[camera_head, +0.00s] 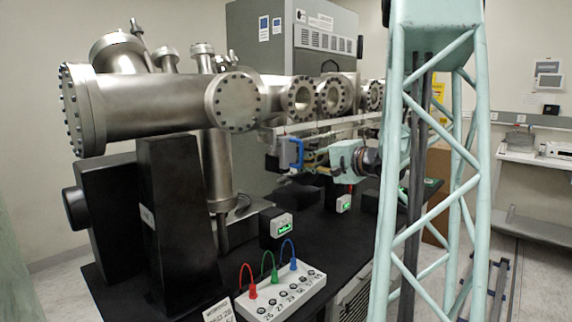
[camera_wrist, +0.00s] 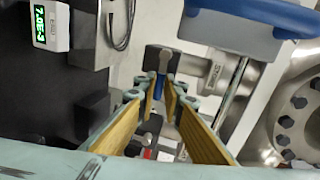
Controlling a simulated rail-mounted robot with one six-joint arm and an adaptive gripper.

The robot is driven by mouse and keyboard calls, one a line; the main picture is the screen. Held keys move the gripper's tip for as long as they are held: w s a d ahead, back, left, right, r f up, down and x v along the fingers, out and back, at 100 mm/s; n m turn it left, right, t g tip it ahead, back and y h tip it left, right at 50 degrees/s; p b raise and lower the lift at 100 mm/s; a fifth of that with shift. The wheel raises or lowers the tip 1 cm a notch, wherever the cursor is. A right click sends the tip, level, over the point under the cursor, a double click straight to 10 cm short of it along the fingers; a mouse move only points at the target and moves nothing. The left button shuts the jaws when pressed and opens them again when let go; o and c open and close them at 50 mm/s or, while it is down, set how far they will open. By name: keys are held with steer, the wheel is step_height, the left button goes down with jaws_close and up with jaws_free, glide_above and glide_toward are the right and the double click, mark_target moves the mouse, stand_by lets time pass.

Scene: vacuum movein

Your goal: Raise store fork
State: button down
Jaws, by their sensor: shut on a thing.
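A dark block or knob with a grey plate (camera_wrist: 200,70) shows in the wrist view, at the far end of my fingers. The plate's label appears to read "STORE", so I take it as the store fork's handle. My gripper (camera_wrist: 160,88) has its two wood-coloured finger pads converging on a narrow dark and blue part there. It is shut on this part; the exact contact is partly hidden by the fingertips. In the head view my gripper (camera_head: 318,156) is small, beside the blue handle (camera_head: 291,153) under the steel chamber. The fork itself cannot be made out.
A green-lit gauge (camera_wrist: 50,25) is at upper left. A socket box with coloured cables (camera_head: 280,298) stands on the black bench (camera_head: 335,240).

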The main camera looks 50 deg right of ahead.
steer(key=shift+r, duration=0.35)
steer(key=c, duration=2.7)
jaws_free()
steer(key=shift+c, duration=0.2)
steer(key=shift+f, duration=0.1)
steer(key=shift+s, duration=0.1)
steer(key=d+v, duration=0.1)
steer(key=v, duration=1)
steer(key=shift+s+a, duration=0.4)
steer(key=shift+a, duration=0.1)
steer(key=shift+r, duration=0.2)
